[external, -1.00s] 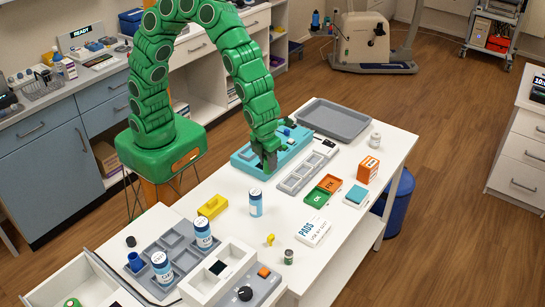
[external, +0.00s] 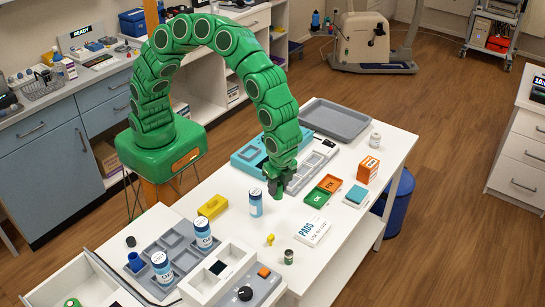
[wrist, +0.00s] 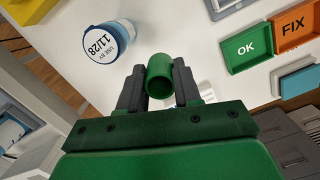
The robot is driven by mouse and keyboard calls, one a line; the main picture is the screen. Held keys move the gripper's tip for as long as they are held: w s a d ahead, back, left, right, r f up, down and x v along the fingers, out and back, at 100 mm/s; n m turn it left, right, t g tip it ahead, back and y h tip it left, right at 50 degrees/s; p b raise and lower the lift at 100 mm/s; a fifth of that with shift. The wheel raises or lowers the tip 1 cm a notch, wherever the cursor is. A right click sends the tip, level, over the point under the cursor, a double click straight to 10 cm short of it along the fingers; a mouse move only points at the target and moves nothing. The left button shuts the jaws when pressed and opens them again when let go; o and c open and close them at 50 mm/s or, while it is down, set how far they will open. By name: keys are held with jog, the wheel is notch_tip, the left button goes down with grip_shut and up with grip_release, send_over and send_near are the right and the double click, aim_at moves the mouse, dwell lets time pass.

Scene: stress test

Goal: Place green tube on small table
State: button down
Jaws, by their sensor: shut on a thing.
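The green tube (wrist: 160,78) is a short hollow cylinder with its open end facing the wrist camera. My gripper (wrist: 158,88) is shut on it, with one dark finger on each side. In the external view my gripper (external: 276,190) is above the white table (external: 228,228), between a blue-and-white bottle (external: 256,204) and the green OK tray (external: 316,197). The tube is hard to make out against the green arm there. I cannot tell which surface is the small table.
The teal case (external: 246,155) and a grey segmented tray (external: 300,180) lie behind my gripper. An orange FIX tray (external: 330,183), a white PADS box (external: 313,231), a yellow block (external: 213,206) and a small can (external: 288,257) are around it. Bare tabletop shows between them.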

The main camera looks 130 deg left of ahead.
jog(key=n, duration=0.2)
jog(key=w+d+f+n, duration=0.1)
jog(key=shift+w+d+n, duration=0.2)
jog(key=shift+d+n, duration=0.1)
jog(key=shift+n, duration=0.1)
notch_tip(320, 180, up, 15)
jog(key=m, duration=0.7)
send_over(152, 244)
jog(key=w, duration=0.2)
notch_tip(152, 244, down, 5)
jog(key=shift+d+f, duration=0.25)
jog(key=shift+f, duration=1.65)
jog(key=shift+d+f, duration=0.2)
jog(key=shift+f, duration=1.65)
jog(key=shift+f, duration=0.55)
